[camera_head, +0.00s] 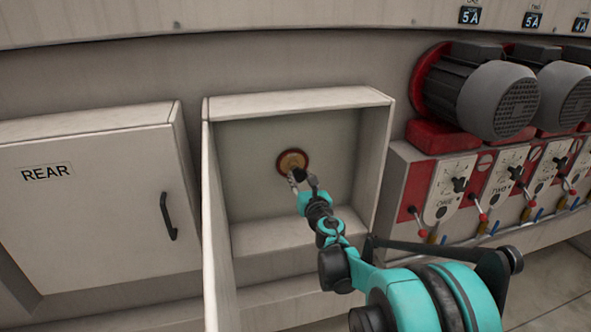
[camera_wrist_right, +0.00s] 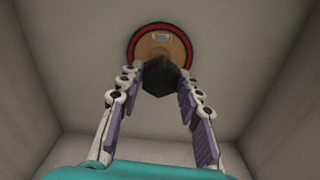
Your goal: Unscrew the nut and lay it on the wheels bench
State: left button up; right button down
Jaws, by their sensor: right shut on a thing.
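A tan disc-shaped wheel with a red rim (camera_head: 291,160) is on the back wall inside an open box-like compartment. It also shows in the right wrist view (camera_wrist_right: 158,44). The dark faceted nut (camera_wrist_right: 165,78) is in front of the middle of the wheel, between the fingertips of my right gripper (camera_wrist_right: 162,82). In the head view my right gripper (camera_head: 297,179) reaches into the compartment and is shut on the nut, whose outline is hard to tell there. I cannot tell whether the nut still touches the wheel. My left gripper is not in view.
The compartment (camera_head: 296,104) has side walls and a ledge close around my right arm. Its open door (camera_head: 211,225) stands at the left. A closed door marked REAR (camera_head: 90,205) is farther left. Motors (camera_head: 497,95) and red-and-white control panels (camera_head: 440,185) stand at the right.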

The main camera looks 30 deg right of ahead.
jog(key=shift+v, duration=1.55)
jog(key=shift+s, duration=0.1)
jog(key=p, duration=0.2)
send_near(300, 178)
jog(key=v, duration=0.3)
jog(key=shift+s+a, duration=0.1)
jog(key=shift+s, duration=0.05)
